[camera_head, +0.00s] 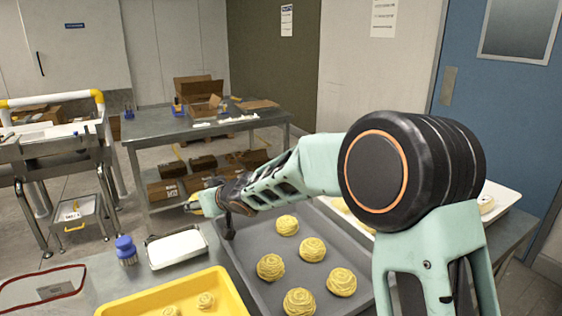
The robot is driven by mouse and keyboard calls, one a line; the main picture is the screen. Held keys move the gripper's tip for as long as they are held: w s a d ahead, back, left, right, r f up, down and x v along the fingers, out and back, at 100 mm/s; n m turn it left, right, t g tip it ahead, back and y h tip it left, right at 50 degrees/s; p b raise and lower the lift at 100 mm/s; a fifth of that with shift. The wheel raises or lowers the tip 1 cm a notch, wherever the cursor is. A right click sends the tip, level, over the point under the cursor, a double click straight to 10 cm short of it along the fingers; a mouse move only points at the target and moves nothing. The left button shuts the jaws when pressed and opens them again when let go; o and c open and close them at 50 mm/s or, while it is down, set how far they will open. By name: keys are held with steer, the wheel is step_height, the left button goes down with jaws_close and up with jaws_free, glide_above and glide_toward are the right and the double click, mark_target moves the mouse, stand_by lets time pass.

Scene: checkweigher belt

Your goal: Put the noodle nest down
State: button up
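My gripper (205,202) is at the end of my arm, left of centre, above the area between the grey tray and the steel table behind. A small pale-yellow noodle nest (193,208) shows at its fingertips, mostly hidden by the fingers, and appears held clear of any surface. Several round yellow noodle nests (270,267) sit spaced apart on the grey tray (240,251) below my arm. Smaller nests (206,300) lie in the yellow tray (130,309) at the front. My forearm hides part of the grey tray's far right side.
A small white-filled tray (177,247) and a blue-capped bottle (126,249) stand left of the grey tray. A red-rimmed container (45,290) is at the far left. A white tray (505,197) is behind my arm on the right. A steel table (165,125) with cartons stands behind.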

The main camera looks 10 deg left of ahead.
steer(key=d+m+t+h, duration=0.4)
steer(key=d+m+h, duration=0.55)
steer(key=d, duration=3.55)
step_height(320, 180, up, 15)
steer(key=p, duration=1.6)
steer(key=s+f, duration=0.3)
steer(key=f, duration=0.3)
steer(key=shift+a+f, duration=0.4)
